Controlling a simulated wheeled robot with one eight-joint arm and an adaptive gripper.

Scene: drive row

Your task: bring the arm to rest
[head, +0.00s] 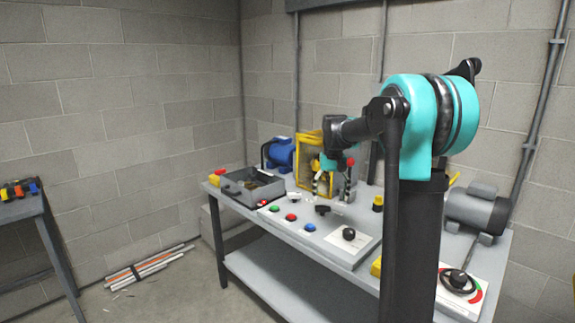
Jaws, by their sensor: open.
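My arm rises on a dark column at the right of the head view. Its teal shoulder joint (430,115) is high, and a dark link reaches left from it to a bend above the bench. A small teal wrist part (337,160) hangs below that bend, in front of the yellow-framed box. My gripper (322,180) is open, small in the picture and hard to separate from the box behind it. I see nothing held in it. I cannot tell how far its fingertips are from the bench top.
The grey bench (300,232) carries a grey tray (250,188), a blue motor (280,153), a yellow-framed box (308,160), a button panel, a black knob (348,234) and a grey motor (477,210). Rods (150,268) lie on the floor left of it. Another table (22,208) stands far left.

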